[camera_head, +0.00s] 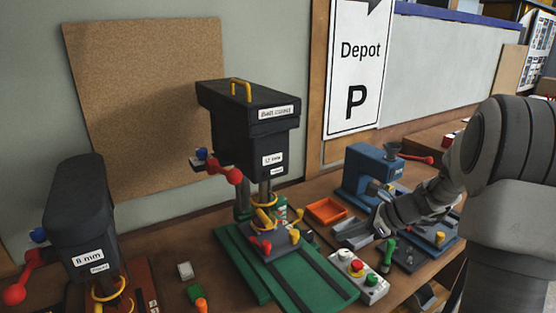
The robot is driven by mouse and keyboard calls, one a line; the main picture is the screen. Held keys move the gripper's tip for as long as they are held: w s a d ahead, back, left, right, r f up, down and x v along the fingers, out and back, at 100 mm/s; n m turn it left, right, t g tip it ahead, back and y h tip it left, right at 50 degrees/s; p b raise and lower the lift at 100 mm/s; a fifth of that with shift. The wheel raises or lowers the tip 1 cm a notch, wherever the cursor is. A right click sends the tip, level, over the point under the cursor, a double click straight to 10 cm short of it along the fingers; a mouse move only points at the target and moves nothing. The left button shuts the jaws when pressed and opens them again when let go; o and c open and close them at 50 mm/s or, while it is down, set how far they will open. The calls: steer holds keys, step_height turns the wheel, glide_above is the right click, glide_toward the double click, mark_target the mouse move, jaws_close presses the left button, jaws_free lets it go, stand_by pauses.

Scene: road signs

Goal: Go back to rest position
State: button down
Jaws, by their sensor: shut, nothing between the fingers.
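My arm comes in from the right edge, and my gripper (381,226) is at its lower left end, over the bench in front of the blue machine. It is small in the picture and looks shut, with nothing seen in it. It is close to a grey tray and a green-handled part (388,252); I cannot tell whether it touches either.
A black drill press (248,135) stands on a green base (245,272). Another black press (80,215) is at left. A blue machine (368,170), orange tray (327,210) and button box (357,276) crowd the bench. A "Depot P" sign (358,70) is behind.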

steer(key=s+a+r+n+g+h, duration=0.1)
steer(key=s+a+r+n+h, duration=0.1)
steer(key=s+a+r+n, duration=0.3)
steer(key=s+a+r+n+g+h, duration=0.1)
steer(key=s+a+r+n, duration=0.25)
steer(key=s+n, duration=0.35)
steer(key=s+r+n+t+h, duration=0.1)
steer(key=s+r+n+h, duration=0.1)
steer(key=s+n, duration=0.4)
steer(key=s+r+n+t+h, duration=0.1)
steer(key=s+n+h, duration=0.1)
steer(key=s+n, duration=0.4)
steer(key=shift+s+r+h, duration=0.3)
steer(key=shift+s+r, duration=0.05)
steer(key=shift+s, duration=1.05)
